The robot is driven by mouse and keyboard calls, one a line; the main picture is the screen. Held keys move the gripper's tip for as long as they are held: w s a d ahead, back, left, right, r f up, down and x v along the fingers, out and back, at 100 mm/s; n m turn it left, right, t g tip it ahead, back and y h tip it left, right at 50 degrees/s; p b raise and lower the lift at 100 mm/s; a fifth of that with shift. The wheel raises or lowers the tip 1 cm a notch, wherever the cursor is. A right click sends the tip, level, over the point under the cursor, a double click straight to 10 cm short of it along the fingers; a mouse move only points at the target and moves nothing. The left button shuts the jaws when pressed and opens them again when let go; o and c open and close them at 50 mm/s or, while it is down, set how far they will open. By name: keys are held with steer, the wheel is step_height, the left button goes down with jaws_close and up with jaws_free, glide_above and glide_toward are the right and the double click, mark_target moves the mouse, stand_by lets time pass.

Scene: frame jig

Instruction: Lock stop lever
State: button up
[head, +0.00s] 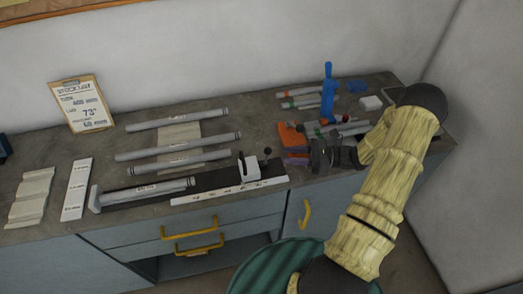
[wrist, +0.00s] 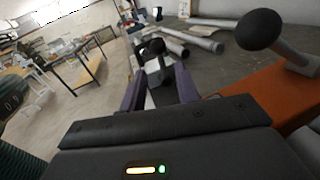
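The stop (head: 248,169) is a pale block on the black rail of the jig, near the rail's right end. Its lever ends in a black ball knob (head: 268,151), which stands up to the right of the block. My gripper (head: 285,160) is to the right of the knob, low over the bench, its purple fingers pointing left at it. In the wrist view, the fingers (wrist: 158,88) are apart, and dark knobs (wrist: 155,46) show beyond and between them. The gripper looks open and empty, with a small gap to the knob. The lever's lower part is partly hidden.
An orange block (head: 291,134) lies close behind my fingers; a large black ball on a stem (wrist: 262,29) rises beside it. A grey tube (head: 150,190) lies on the rail, a white scale (head: 215,194) along its front. A blue upright tool (head: 328,90) stands behind.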

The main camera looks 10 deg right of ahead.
steer(key=p+x, duration=0.2)
steer(key=x, duration=0.8)
steer(key=shift+p, duration=0.4)
jaws_close()
